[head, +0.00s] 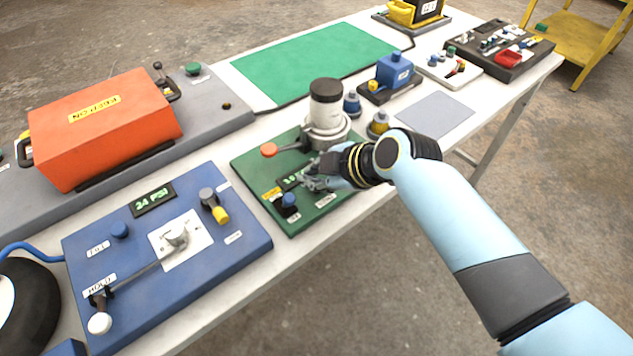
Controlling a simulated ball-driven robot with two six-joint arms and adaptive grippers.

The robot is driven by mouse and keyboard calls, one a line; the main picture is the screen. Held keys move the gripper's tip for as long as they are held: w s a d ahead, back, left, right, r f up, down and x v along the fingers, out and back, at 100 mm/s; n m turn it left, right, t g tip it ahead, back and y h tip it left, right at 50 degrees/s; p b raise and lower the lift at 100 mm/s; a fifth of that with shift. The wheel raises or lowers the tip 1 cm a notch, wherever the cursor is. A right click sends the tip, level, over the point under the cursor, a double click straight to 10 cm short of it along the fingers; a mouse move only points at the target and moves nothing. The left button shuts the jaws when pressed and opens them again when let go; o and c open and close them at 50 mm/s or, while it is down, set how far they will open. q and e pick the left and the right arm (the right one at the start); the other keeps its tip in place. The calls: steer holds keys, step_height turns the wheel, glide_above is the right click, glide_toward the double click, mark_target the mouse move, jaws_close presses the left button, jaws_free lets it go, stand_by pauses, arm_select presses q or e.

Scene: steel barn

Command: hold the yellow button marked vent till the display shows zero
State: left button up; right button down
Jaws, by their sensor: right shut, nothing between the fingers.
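My right gripper (314,181) is shut and empty, low over the green panel (252,165) beside its small lit display (291,181), which it partly hides. The blue panel (248,252) at the left carries a display (153,199) reading 24 PSI. A yellow part (220,215) sits below a grey cylinder on that panel, with a small white label near it too small to read. The green panel has a small yellow piece (271,193) near a blue knob (289,200). I cannot read the word vent on any label. My left gripper is not in view.
A grey-and-black canister (325,101) and orange-knobbed handle (269,150) stand behind my gripper. An orange case (100,130) is at the left. The green mat (310,62) is clear.

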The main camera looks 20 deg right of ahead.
steer(key=shift+f+b, duration=0.4)
steer(key=shift+f, duration=0.05)
stand_by(0.6)
stand_by(1.9)
steer(key=shift+r+p, duration=0.9)
steer(key=shift+r, duration=0.1)
step_height(320, 180, up, 5)
steer(key=p, duration=0.4)
steer(key=shift+p, duration=0.35)
